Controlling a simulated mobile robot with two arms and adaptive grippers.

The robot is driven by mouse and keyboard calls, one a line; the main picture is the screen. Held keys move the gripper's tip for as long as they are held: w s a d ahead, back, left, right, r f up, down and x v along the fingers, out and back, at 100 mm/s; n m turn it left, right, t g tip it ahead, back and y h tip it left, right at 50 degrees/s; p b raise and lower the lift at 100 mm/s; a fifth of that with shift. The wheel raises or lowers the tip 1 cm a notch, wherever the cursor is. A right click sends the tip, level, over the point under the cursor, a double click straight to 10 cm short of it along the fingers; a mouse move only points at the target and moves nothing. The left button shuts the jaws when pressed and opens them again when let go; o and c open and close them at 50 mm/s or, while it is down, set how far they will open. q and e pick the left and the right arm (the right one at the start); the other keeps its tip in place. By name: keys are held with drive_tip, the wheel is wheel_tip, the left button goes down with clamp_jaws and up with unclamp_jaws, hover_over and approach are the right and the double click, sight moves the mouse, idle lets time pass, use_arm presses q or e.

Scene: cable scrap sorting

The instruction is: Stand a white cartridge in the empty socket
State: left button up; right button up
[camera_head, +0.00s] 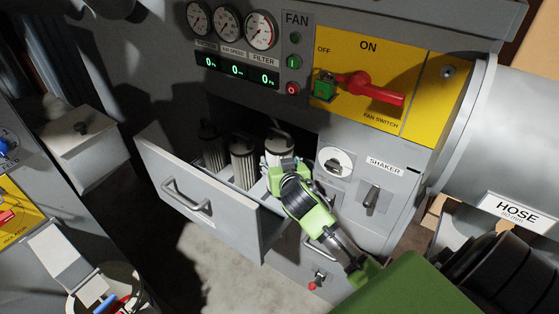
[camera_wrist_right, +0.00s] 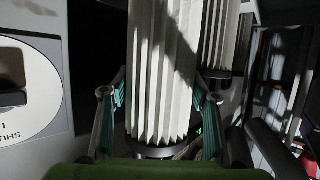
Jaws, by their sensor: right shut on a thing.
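A white pleated cartridge (camera_head: 279,147) stands about upright at the right end of the open drawer (camera_head: 205,205). It fills the middle of the right wrist view (camera_wrist_right: 165,75), with a dark rim at its lower end. My right gripper (camera_head: 283,167) is shut on this cartridge, with a finger on each side of it. Another pale cartridge (camera_head: 243,162) stands in the drawer to its left; a darker, shadowed one (camera_head: 211,148) is farther left. The gripper hides the foot of the held cartridge, and I cannot tell whether it is seated. No empty socket shows. My left gripper is not in view.
The drawer front has a handle (camera_head: 187,196). The cabinet face above holds gauges and a red fan switch lever (camera_head: 375,88). A shaker panel (camera_head: 372,180) is close to the right of my gripper. A grey hose duct (camera_head: 510,130) is at the right.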

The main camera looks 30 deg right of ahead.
drive_tip(key=shift+f+b, duration=2.6)
drive_tip(key=shift+f, duration=0.2)
drive_tip(key=shift+f+b, duration=0.6)
drive_tip(key=shift+f, duration=0.35)
drive_tip(key=o, duration=1.3)
drive_tip(key=shift+o, duration=0.4)
drive_tip(key=shift+s, duration=0.1)
drive_tip(key=shift+f, duration=0.1)
drive_tip(key=shift+s+a, duration=0.1)
